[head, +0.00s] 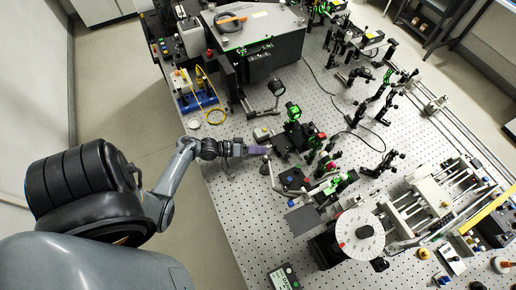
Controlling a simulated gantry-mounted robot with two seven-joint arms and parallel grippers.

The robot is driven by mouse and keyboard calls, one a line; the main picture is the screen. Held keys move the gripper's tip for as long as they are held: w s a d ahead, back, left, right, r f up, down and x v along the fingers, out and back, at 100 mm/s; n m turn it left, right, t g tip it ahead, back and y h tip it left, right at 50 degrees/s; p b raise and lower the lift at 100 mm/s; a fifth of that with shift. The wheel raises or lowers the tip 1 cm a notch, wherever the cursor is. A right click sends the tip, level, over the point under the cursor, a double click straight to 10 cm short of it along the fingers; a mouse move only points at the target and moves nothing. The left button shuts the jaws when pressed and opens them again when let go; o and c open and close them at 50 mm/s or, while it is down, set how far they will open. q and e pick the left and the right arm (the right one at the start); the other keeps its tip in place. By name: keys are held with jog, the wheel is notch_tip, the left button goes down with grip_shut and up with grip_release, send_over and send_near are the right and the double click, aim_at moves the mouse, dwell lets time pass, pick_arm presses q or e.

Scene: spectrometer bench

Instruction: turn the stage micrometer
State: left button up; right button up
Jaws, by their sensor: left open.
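My left arm reaches in from the left over the bench edge. Its gripper (256,150) is open, with its fingertips close to the left side of a dark stage assembly (293,139) that carries green-lit optics. The stage micrometer is too small to tell apart with certainty. A small dark knob (264,169) stands just below the fingertips and may be part of it. I cannot tell whether the fingers touch anything. My right gripper is not in view.
The perforated optical bench (235,195) holds several mounts and posts around the stage. A white graduated dial (356,237) is at lower right. Bare bench lies below my gripper.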

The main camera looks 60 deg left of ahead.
pick_arm(q)
grip_shut()
dwell(0.3)
jog(key=m+p, duration=0.1)
jog(key=m+y+p, duration=0.1)
jog(key=p, duration=0.1)
jog(key=shift+d+r+g+y, duration=0.15)
jog(key=shift+r+g+y, duration=0.1)
jog(key=shift+g+y, duration=0.05)
jog(key=shift+d+m+y+p, duration=0.1)
jog(key=shift+m+y+p, duration=0.55)
jog(key=shift+m, duration=0.55)
jog(key=shift+m+y+p, duration=0.25)
jog(key=shift+m+p, duration=0.15)
jog(key=shift+m, duration=0.1)
